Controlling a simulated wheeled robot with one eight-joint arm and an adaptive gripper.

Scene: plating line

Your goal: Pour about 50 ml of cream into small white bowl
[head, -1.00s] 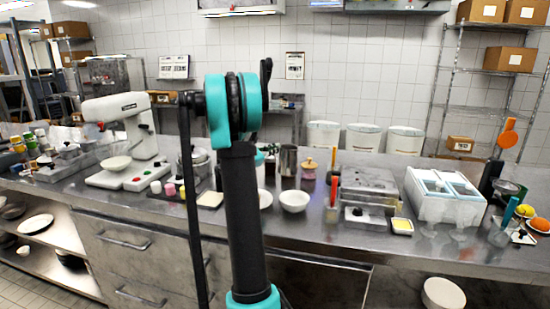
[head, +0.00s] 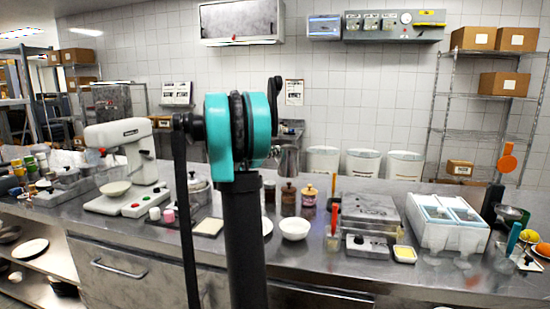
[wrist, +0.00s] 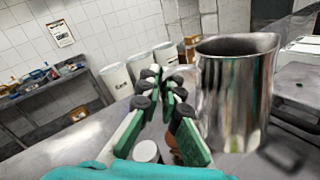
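A metal pitcher (head: 288,160) is raised above the counter, just right of my arm in the head view. In the wrist view the pitcher (wrist: 238,100) stands roughly upright to the right of my gripper (wrist: 163,85). The green-padded fingers are close together beside it, apparently on its handle side; the contact itself is hidden. No cream can be seen inside. A small white bowl (head: 295,229) sits on the counter below and slightly right of the pitcher. In the head view my arm hides the gripper.
Lidded jars (head: 309,196) stand behind the bowl. A scale (head: 366,246) and a yellow-filled dish (head: 404,253) are to its right, with a white two-well container (head: 447,222) beyond. A mixer (head: 125,150) with a wider bowl (head: 115,188) is at left. Counter in front of the white bowl is clear.

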